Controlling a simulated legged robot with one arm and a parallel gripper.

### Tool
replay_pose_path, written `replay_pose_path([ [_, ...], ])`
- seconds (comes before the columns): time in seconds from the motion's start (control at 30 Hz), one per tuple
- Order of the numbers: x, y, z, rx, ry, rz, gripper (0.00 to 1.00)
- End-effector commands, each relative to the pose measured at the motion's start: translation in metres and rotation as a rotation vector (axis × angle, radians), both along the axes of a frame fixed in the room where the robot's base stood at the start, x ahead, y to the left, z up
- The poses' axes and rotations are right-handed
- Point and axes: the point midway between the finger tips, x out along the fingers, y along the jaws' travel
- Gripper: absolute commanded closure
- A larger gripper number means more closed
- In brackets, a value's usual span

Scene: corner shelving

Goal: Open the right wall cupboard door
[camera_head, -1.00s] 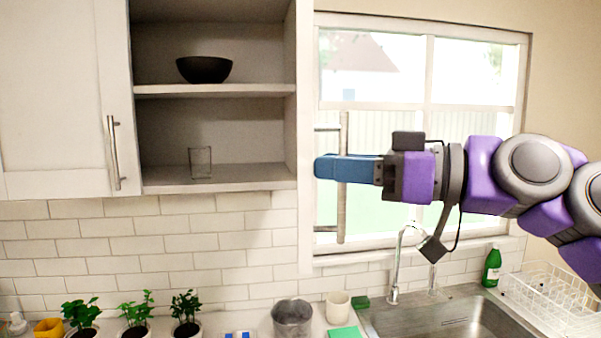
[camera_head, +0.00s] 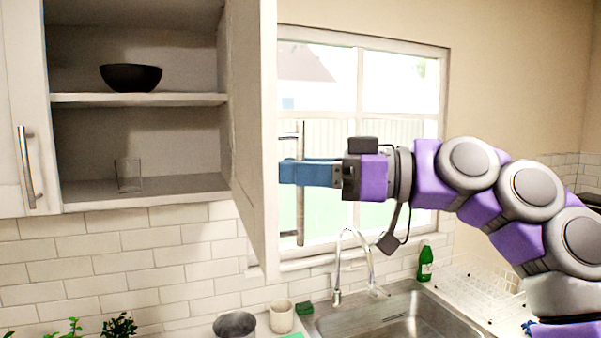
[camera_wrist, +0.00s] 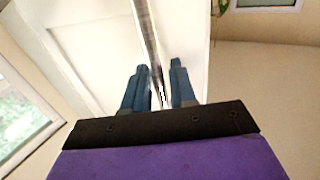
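The right wall cupboard door (camera_head: 255,130) stands open, swung out from the cupboard, with its inner face turned towards the head camera. Its vertical bar handle (camera_head: 300,215) is on the far side of the door and shows against the window. My gripper (camera_head: 290,172) is at the handle, with its blue fingertips partly hidden behind the door edge. In the wrist view, the fingers (camera_wrist: 160,85) stand apart on either side of the handle (camera_wrist: 146,25). The handle lies nearer the left finger, and a gap shows at the right one. Contact is hard to tell.
The open cupboard shelves (camera_head: 190,99) hold a black bowl (camera_head: 131,78) and a clear glass (camera_head: 128,175). The left door (camera_head: 22,110) is closed. Below are a faucet (camera_head: 340,265), a sink (camera_head: 385,320), a green bottle (camera_head: 425,262) and a dish rack (camera_head: 480,290).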

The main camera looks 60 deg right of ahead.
Motion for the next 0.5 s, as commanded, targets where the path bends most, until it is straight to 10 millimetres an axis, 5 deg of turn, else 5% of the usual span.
replay_pose_path([
  [0.5,-0.016,-0.009,-0.001,0.001,0.003,0.001,0.66],
])
